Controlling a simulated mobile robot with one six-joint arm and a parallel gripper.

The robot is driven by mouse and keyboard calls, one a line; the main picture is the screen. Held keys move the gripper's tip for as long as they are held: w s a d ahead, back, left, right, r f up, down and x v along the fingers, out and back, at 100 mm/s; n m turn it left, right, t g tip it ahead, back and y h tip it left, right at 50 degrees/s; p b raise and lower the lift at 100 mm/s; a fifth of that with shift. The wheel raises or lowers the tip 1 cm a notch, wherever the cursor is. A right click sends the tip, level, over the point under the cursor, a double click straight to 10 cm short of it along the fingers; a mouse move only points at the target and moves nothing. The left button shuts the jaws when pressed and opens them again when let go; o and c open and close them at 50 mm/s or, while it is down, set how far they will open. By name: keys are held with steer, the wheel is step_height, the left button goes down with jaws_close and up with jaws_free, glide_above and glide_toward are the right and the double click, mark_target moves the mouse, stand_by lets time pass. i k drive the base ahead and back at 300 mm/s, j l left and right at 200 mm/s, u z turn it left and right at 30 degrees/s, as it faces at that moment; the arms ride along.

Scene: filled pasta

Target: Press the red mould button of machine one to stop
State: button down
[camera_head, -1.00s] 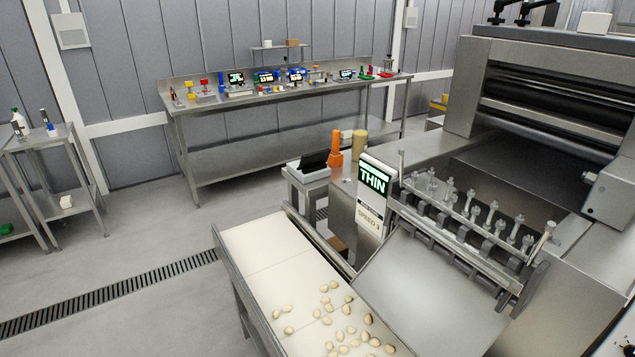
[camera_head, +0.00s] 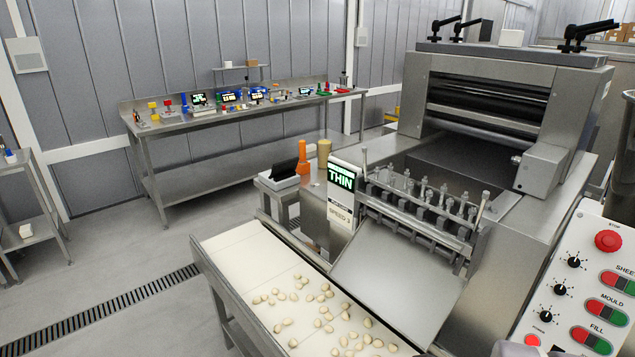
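A white control panel (camera_head: 575,285) stands at the lower right, cut off by the picture's edge. It carries a red round stop button (camera_head: 608,240) at the top. Below it are red-and-green button pairs labelled SHEET, MOULD and FILL. The mould pair (camera_head: 607,312) is the middle one. The steel machine (camera_head: 500,110) has rollers and a row of bolts, and its small display (camera_head: 342,177) reads THIN above SPEED 3. I cannot read a machine number. My gripper is not in view; a pale shape at the bottom edge is too cut off to identify.
A conveyor (camera_head: 235,250) with several pale filled pieces runs along the machine's front. A steel bench (camera_head: 190,122) with small devices stands at the back wall. Black knobs (camera_head: 574,262) sit left of the panel's buttons.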

mark_target(594, 307)
steer(key=j+z, duration=0.25)
steer(key=j, duration=0.45)
steer(key=k+z, duration=0.1)
steer(key=z, duration=1.45)
steer(key=i+l, duration=0.05)
